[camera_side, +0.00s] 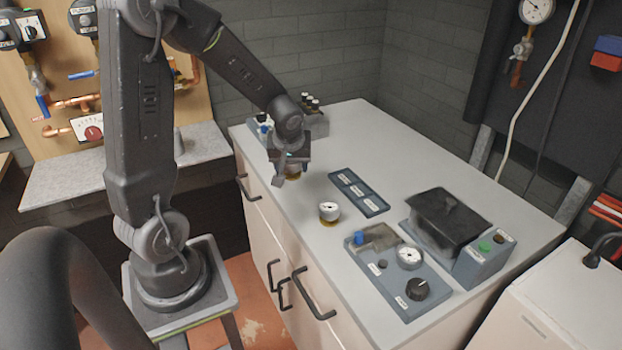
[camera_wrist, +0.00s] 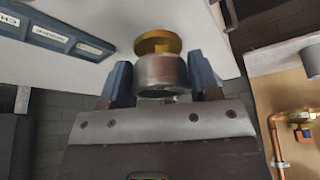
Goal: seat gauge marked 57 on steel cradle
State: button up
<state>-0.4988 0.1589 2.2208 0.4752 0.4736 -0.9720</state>
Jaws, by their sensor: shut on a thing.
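My gripper (camera_side: 291,168) is over the far left part of the worktop, pointing down. In the wrist view its two blue-grey fingers (camera_wrist: 162,84) are shut on a gauge with a round grey case (camera_wrist: 160,72) and a brass disc-shaped end (camera_wrist: 158,42). In the side view only a bit of its brass (camera_side: 293,177) shows below the jaws. Its dial is hidden, so I cannot read its number. A second gauge (camera_side: 329,211) with a white top and brass base stands on the worktop; its marking is too small to read. I cannot clearly identify the steel cradle.
A blue tray (camera_side: 358,192) with labelled compartments lies mid-worktop; it also shows in the wrist view (camera_wrist: 53,36). A blue-grey control panel (camera_side: 399,277) with a dial and knob stands near the front, beside a black-lidded box (camera_side: 449,217). Small fittings (camera_side: 312,108) stand at the back corner.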

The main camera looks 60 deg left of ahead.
jog(key=s+a+r, duration=0.3)
jog(key=s, duration=0.1)
jog(key=w+d+m, duration=0.1)
jog(key=w+d, duration=0.3)
jog(key=d, duration=0.5)
jog(key=w+d+m, duration=0.1)
jog(key=w+d, duration=0.4)
jog(key=d, duration=0.4)
jog(key=w+d+f+m+t, duration=0.1)
jog(key=w+d, duration=0.3)
jog(key=d, duration=0.5)
jog(key=shift+w+m+h, duration=0.15)
jog(key=shift+m+h, duration=0.25)
jog(key=shift+m, duration=0.1)
jog(key=shift+d+f, duration=0.1)
jog(key=shift+d, duration=0.05)
jog(key=shift+f, duration=2)
jog(key=shift+f, duration=0.8)
jog(key=o, duration=1.1)
jog(key=shift+o, duration=0.2)
